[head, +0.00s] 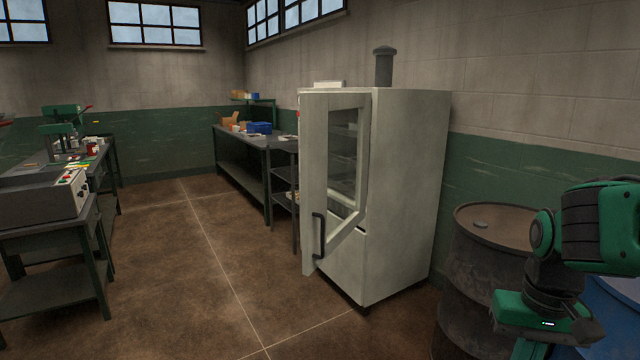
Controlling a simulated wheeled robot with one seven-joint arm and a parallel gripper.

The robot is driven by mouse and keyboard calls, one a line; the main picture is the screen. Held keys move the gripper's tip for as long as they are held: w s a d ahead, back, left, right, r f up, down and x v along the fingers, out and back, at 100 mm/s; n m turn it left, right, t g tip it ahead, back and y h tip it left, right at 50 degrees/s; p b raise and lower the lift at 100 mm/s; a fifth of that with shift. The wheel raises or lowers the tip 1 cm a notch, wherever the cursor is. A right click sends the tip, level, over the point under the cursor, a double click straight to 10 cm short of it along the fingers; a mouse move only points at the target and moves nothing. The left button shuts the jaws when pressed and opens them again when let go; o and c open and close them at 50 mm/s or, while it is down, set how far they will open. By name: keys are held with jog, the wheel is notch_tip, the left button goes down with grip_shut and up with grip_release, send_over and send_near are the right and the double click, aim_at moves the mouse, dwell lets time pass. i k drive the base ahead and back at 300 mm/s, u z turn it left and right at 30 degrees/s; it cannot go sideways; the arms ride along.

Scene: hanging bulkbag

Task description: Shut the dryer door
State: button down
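The dryer (405,190) is a tall off-white cabinet against the right wall, with a dark round stack on top. Its door (312,180) has a glass pane and stands open, swung out toward the left side of the cabinet. A dark vertical handle (318,235) is on the door's lower part. Shelves show dimly through the glass. My green and black arm is at the lower right, well apart from the dryer. The end of my gripper is not clearly in view; its fingers cannot be seen.
A rusty dark drum (478,275) stands right of the dryer, beside a blue drum (612,305). A long workbench (262,142) with boxes stands behind the dryer's door. Another bench with a machine (45,200) is at the left. The brown floor (215,270) between is clear.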

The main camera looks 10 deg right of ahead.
aim_at(315, 107)
jog(key=i, duration=1)
